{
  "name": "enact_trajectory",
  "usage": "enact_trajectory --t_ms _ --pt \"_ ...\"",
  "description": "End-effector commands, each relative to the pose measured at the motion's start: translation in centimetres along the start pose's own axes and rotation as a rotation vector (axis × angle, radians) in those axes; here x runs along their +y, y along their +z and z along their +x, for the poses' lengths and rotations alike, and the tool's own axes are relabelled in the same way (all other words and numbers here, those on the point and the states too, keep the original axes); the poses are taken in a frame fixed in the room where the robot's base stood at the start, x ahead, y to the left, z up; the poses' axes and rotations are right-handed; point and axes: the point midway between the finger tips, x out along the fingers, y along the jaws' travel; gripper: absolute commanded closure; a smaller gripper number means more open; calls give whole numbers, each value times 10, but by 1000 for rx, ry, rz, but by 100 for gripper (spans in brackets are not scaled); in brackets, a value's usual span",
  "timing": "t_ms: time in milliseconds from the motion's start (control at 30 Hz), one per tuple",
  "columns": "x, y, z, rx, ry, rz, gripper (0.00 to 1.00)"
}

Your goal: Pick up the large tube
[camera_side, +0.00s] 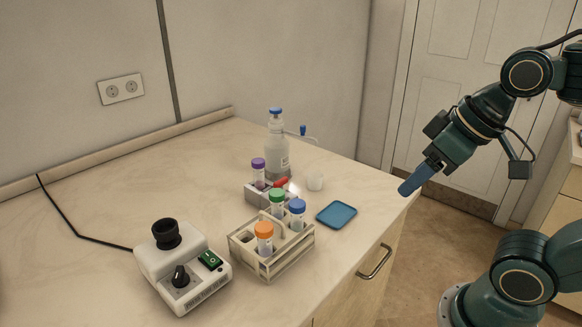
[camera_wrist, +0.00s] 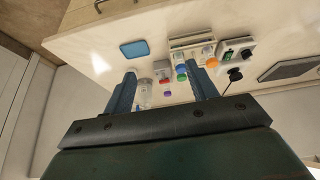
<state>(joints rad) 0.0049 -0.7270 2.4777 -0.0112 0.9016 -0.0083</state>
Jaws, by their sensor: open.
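In the side view a wooden rack (camera_side: 272,262) holds tubes with an orange cap (camera_side: 264,230), a green cap (camera_side: 277,195) and a blue cap (camera_side: 297,206). A purple-capped tube (camera_side: 258,172) stands upright in a small grey holder (camera_side: 256,196) behind it. I cannot tell which of these is the large tube. My gripper (camera_side: 406,188) is in the air to the right of the counter's edge, well apart from all tubes. In the wrist view my gripper (camera_wrist: 164,74) is open with nothing held between its fingers; the capped tubes show small and far off.
A blue tray (camera_side: 337,214) lies right of the rack. A wash bottle (camera_side: 277,148) and a small white cup (camera_side: 315,182) stand behind. A red object (camera_side: 281,183) is by the grey holder. A white device (camera_side: 182,268) with a black top stands front left.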

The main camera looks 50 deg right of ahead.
Motion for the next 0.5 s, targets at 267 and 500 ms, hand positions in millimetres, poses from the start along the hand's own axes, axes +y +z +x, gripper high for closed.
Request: enact_trajectory --t_ms 267,500 --pt "-5 -46 -1 -22 -29 -71 43" --pt "-7 -104 6 -44 -71 -168 43"
